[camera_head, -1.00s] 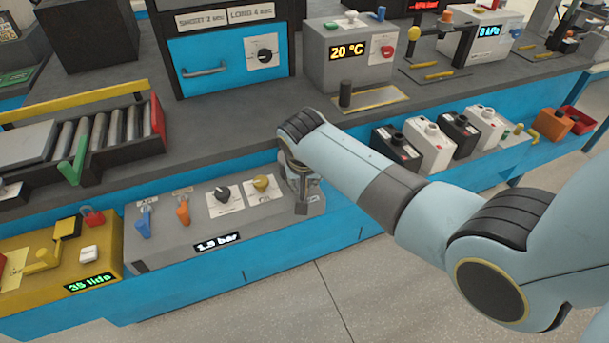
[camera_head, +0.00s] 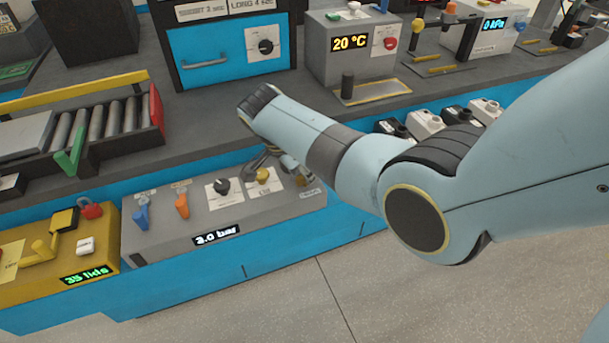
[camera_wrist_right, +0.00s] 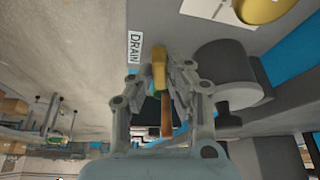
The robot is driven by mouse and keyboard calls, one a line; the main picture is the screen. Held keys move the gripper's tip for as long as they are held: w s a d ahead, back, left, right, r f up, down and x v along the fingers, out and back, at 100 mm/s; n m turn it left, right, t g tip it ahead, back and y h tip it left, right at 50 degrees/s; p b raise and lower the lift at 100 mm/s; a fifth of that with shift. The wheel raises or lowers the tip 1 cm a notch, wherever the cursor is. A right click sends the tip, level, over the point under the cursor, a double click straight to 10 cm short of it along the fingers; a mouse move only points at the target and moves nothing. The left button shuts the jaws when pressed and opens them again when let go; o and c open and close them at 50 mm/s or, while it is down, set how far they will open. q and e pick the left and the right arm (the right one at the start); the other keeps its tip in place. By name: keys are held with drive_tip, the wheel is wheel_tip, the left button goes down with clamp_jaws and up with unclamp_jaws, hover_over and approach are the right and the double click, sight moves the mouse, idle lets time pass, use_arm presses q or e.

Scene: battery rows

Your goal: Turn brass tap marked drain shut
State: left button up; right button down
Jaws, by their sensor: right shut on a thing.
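The brass tap (camera_wrist_right: 160,70) shows at the middle of the right wrist view, with the DRAIN label (camera_wrist_right: 134,47) beside it. My right gripper (camera_wrist_right: 166,80) is shut on the tap, with one finger on each side of its handle. In the head view my right gripper (camera_head: 290,166) is at the right end of the grey panel (camera_head: 165,235), partly hidden by my own arm. The tap is mostly hidden there. My left gripper is not in view.
Left of the tap, the panel bears a yellow knob (camera_head: 262,175), a black knob (camera_head: 221,186), an orange lever (camera_head: 182,206) and a blue lever (camera_head: 141,216). A pressure readout (camera_head: 216,235) is on its front. A yellow box (camera_head: 110,245) stands to the left.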

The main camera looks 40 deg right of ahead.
drive_tip(key=shift+m+g+b, duration=0.5)
drive_tip(key=shift+m, duration=1.1)
drive_tip(key=c, duration=1.3)
unclamp_jaws()
